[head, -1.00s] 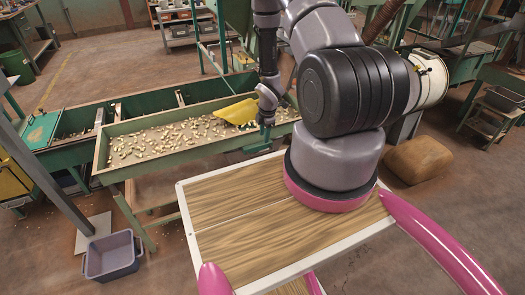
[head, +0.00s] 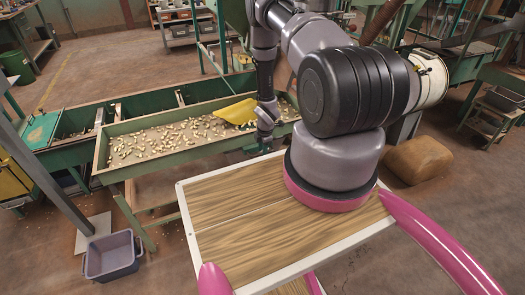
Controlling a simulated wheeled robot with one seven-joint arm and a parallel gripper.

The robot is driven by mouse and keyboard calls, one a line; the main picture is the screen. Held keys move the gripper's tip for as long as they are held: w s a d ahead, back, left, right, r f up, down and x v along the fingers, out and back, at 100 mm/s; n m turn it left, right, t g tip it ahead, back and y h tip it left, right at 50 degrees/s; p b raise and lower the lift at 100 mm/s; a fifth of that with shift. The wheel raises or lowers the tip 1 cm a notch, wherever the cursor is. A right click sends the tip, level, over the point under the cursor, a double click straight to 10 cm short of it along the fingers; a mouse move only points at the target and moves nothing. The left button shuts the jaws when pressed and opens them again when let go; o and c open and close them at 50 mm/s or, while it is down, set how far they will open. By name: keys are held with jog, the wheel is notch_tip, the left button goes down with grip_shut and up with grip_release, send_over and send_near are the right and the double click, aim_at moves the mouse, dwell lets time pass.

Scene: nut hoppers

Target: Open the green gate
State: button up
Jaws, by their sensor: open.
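The long green-framed tray (head: 120,166) holds scattered pale nuts. A small dark green piece (head: 251,147) shows at the tray's near side, towards its right end, beside my gripper; it may be the green gate, and my arm partly hides it. My gripper (head: 265,143) is open and points down at the tray's near right edge, close to this green piece. I cannot tell whether they touch.
A grey-purple bin (head: 112,256) stands on the floor at lower left, near a grey post (head: 45,185). A tan sack (head: 418,160) lies on the floor to the right. Floor is clear between the bin and my wooden deck.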

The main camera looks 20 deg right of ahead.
grip_shut()
dwell(1.3)
